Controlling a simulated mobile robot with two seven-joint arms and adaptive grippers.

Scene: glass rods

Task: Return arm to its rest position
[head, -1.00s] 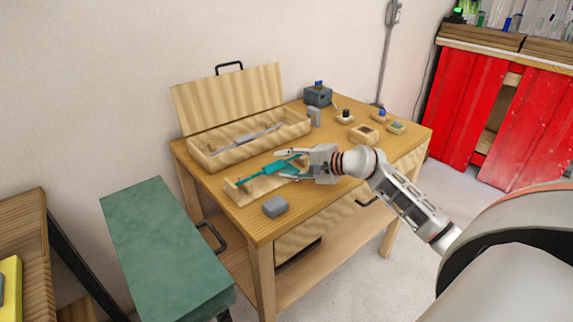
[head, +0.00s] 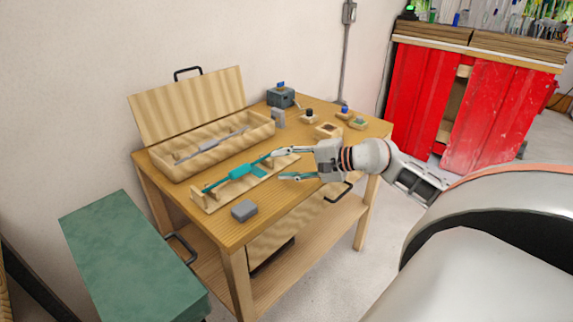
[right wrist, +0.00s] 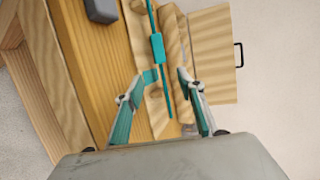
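My right gripper (head: 278,164) is open, its two fingers spread, above the right end of a wooden stand on the table. A teal rod with a thicker middle block (head: 240,172) lies along the wooden stand (head: 214,204). In the right wrist view the teal rod (right wrist: 157,47) runs between the spread fingers (right wrist: 167,76), which look apart from it. An open wooden case (head: 187,170) behind the stand holds a grey rod-like tool (head: 212,144). My left gripper is not in view.
The wooden table (head: 262,226) also carries a grey block (head: 244,210), a blue-grey box (head: 281,97) and small wooden holders (head: 328,131). A green-topped case (head: 130,255) stands at front left. Red cabinets (head: 425,100) stand at the back right.

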